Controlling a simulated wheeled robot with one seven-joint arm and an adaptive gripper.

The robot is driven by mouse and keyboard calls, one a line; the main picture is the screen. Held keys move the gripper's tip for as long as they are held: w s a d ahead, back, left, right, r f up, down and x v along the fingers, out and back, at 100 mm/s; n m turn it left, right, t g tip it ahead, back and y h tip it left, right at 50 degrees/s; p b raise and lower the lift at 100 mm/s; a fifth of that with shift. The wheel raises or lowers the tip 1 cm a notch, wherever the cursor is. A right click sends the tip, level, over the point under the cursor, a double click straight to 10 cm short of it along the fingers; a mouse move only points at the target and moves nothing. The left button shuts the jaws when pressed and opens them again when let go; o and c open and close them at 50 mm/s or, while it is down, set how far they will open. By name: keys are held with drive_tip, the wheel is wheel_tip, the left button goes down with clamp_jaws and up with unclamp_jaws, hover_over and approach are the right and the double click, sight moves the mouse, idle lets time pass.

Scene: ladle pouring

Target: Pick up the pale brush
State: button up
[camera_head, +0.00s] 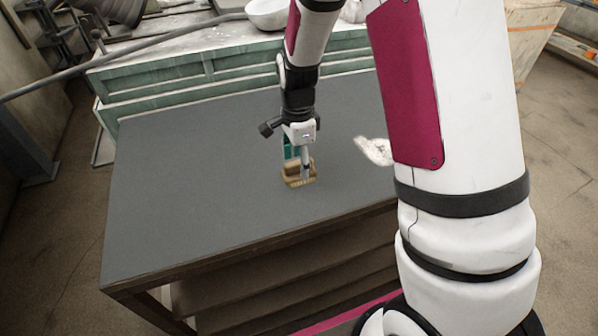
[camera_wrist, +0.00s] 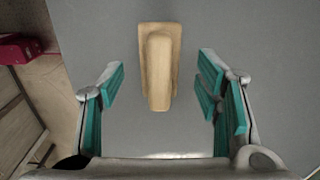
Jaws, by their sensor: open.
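The pale brush (camera_head: 299,181) is a light wooden block with a raised handle, lying on the grey table. In the wrist view the brush (camera_wrist: 158,70) is upright in the picture, its handle pointing down between the finger pads. My gripper (camera_wrist: 159,92) is open, with teal pads on either side of the handle and clear gaps to both. In the head view my gripper (camera_head: 299,160) is right over the brush and hides part of it. I cannot tell the exact height between them.
The grey table top (camera_head: 190,190) is clear around the brush. A whitish patch (camera_head: 376,151) lies on the table to the right, partly behind my arm. A green bench (camera_head: 190,75) stands behind, with a white bowl (camera_head: 267,14) on it.

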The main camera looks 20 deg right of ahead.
drive_tip(key=shift+d+f+p, duration=0.1)
drive_tip(key=shift+f+p, duration=0.25)
drive_tip(key=shift+f, duration=1.8)
drive_tip(key=c, duration=1.3)
